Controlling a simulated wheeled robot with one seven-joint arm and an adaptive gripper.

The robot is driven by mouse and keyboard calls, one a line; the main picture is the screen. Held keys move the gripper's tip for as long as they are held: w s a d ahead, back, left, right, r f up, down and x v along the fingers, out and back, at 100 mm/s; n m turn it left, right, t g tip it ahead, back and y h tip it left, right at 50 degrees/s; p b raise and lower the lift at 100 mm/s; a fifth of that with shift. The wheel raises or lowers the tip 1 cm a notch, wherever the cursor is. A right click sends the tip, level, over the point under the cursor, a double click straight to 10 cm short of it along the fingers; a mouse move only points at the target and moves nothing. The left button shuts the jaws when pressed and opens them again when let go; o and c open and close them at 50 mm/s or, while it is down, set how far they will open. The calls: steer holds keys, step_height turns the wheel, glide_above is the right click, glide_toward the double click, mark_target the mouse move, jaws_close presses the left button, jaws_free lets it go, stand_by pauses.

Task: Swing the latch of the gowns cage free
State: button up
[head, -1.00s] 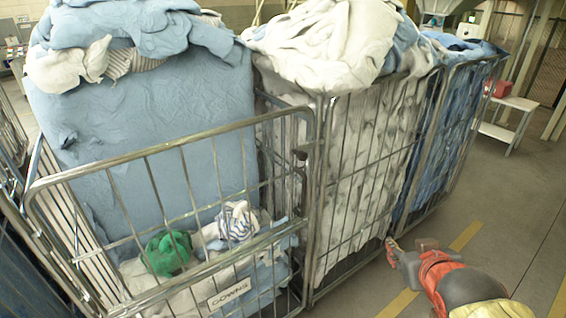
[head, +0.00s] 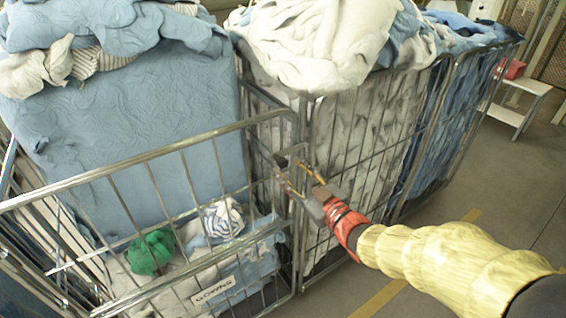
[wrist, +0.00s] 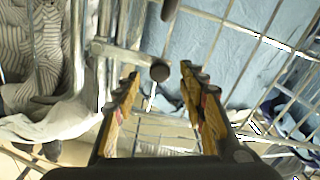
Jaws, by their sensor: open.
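The gowns cage (head: 150,158) is a metal roll cage at the left, with a label (head: 213,291) low on its front gate. In the wrist view, its latch (wrist: 125,54) is a metal bar ending in a dark round knob, beside an upright post. My gripper (head: 290,166) is at the gate's right edge, by the neighbouring cage. In the wrist view my gripper (wrist: 160,72) is open, its yellow fingers on either side of the knob end. I cannot tell whether a finger touches it. In the head view the fingers largely hide the latch.
A cage of white linen (head: 350,140) stands close on the right, with a blue-linen cage (head: 440,130) beyond it. The gowns cage holds blue linen (head: 150,130) and a green cloth (head: 150,252). The floor at the right is mostly clear, with a white step bench (head: 515,105).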

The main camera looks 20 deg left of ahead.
mark_target(285, 165)
steer(key=shift+x, duration=2.25)
jaws_close()
